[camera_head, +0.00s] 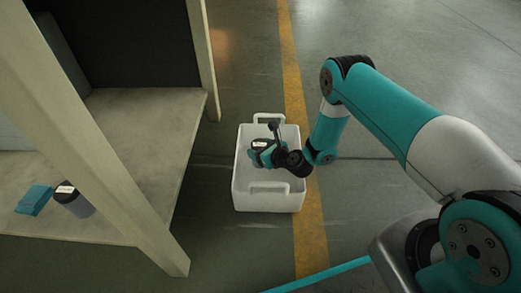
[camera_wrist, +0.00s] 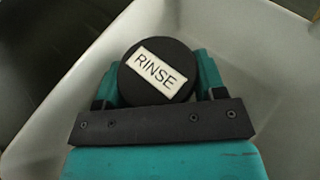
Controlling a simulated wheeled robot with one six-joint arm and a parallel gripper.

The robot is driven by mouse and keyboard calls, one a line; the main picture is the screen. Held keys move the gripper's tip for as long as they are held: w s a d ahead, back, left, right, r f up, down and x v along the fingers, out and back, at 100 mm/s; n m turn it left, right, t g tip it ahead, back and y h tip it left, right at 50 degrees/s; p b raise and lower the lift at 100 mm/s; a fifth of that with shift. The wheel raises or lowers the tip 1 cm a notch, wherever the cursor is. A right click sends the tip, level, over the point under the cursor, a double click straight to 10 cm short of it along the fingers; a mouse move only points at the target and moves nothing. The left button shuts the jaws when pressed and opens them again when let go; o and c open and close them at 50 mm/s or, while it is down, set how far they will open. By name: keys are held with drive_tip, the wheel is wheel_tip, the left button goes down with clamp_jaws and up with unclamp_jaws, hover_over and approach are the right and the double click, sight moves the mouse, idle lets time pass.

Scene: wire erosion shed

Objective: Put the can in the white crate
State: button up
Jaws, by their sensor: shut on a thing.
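The white crate (camera_head: 268,202) stands on the floor in the head view, and its pale inner walls (camera_wrist: 255,50) fill much of the wrist view. My gripper (camera_head: 264,150) is over the crate's opening. It is shut on a dark can (camera_wrist: 150,88) with a white label reading RINSE. The teal fingers are on either side of the can. In the head view the can (camera_head: 259,144) shows partly, with its label up. How far the can is above the crate floor I cannot tell.
A shelf (camera_head: 150,130) with pale posts stands at the left. On it are another dark-topped container (camera_head: 75,203) with a white label and a teal block (camera_head: 34,200). A yellow floor line (camera_head: 310,235) runs beside the crate. The floor at the upper right is clear.

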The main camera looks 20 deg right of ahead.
drive_tip(key=shift+f+b, duration=0.45)
drive_tip(key=shift+f, duration=0.15)
drive_tip(key=o, duration=0.9)
